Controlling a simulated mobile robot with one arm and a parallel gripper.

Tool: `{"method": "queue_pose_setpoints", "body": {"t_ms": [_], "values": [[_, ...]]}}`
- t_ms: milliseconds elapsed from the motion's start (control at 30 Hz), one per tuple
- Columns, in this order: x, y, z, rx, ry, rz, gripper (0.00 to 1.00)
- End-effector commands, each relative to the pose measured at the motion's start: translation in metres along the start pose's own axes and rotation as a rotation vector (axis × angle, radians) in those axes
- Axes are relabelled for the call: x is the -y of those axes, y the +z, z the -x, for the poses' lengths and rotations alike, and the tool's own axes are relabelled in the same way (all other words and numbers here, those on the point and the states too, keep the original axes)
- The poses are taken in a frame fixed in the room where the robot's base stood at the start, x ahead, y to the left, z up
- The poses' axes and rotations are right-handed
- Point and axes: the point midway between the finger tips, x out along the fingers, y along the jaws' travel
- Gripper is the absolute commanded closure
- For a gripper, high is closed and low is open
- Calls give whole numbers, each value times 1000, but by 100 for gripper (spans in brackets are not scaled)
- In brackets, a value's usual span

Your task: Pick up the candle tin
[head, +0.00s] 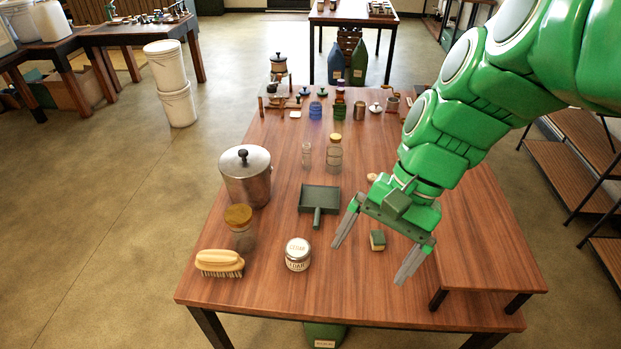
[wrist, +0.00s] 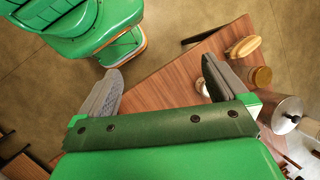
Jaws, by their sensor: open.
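The candle tin (head: 298,254) looks to be the small round tin with a pale lid and a label reading like "CEDAR", upright near the front edge of the wooden table. My gripper (head: 371,261) is open and empty, to the right of the tin and apart from it, above the table. In the wrist view my gripper (wrist: 162,67) has its two grey fingers spread wide. A small pale part beside the right finger, probably the tin (wrist: 201,87), shows there, mostly hidden by that finger.
A brush (head: 220,262), a cork-lidded jar (head: 241,232) and a metal pot (head: 246,178) stand left of the tin. A dark dustpan (head: 319,198) lies behind it. A small green block (head: 377,241) sits near my fingers; a low wooden stand (head: 480,240) is at right.

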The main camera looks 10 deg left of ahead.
Motion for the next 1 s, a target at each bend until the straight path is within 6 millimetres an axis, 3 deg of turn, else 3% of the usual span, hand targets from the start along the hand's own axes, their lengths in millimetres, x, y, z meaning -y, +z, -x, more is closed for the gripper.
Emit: {"method": "queue_pose_setpoints", "body": {"t_ms": [600, 800, 1000], "values": [[115, -79, 9, 339, -310, -442, 0], [143, -111, 16, 451, -389, -583, 0], [158, -132, 20, 529, -435, -673, 0]]}}
